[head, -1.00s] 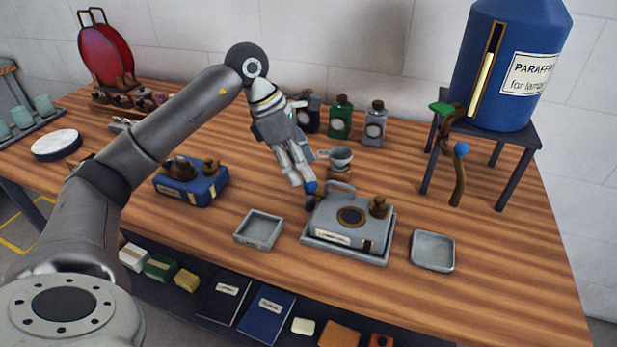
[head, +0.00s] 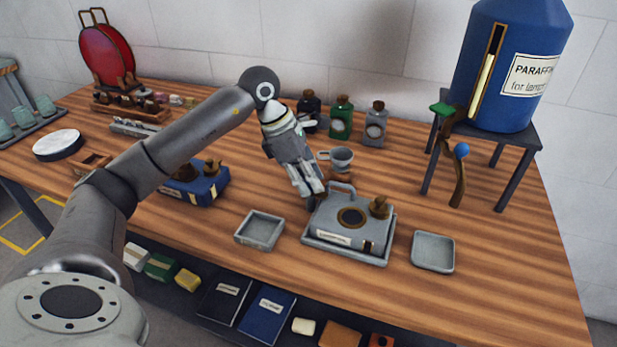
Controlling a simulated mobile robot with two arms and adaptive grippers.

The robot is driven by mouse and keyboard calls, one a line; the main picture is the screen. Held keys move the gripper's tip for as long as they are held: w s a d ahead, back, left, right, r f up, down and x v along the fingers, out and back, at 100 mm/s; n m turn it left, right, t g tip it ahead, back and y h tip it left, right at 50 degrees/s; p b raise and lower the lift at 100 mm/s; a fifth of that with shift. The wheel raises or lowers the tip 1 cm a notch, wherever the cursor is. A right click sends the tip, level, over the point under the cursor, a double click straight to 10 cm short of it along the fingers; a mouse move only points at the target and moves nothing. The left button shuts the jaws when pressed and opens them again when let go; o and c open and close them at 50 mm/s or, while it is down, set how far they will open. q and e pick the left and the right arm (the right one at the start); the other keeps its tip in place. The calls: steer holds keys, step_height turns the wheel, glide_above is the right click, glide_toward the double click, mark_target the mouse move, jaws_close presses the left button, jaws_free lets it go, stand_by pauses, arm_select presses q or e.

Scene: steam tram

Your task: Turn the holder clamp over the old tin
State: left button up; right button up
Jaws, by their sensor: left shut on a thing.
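The old tin, a grey metal can (head: 338,216) with a carrying handle, a brown cap and a paper label, sits in a shallow grey tray at the front middle of the bench. The holder clamp (head: 312,203) shows as a small dark piece at the tin's back left corner, mostly hidden by my fingers. My left gripper (head: 316,189) points down at that corner, shut on the clamp's knob, which its fingers cover. How far the clamp is turned cannot be seen. My right gripper is not in view.
A grey cup (head: 340,157) stands close behind the tin. Small empty trays flank it, left (head: 259,231) and right (head: 433,251). A blue tin (head: 205,188) is partly behind my arm. A blue paraffin tank (head: 500,70) with a tap stands on a stand at right. Bottles (head: 341,118) line the back.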

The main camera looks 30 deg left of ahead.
arm_select(q)
steer(key=shift+n, duration=0.4)
steer(key=o, duration=1)
steer(key=shift+o, duration=0.2)
steer(key=v, duration=1.2)
steer(key=shift+s, duration=0.15)
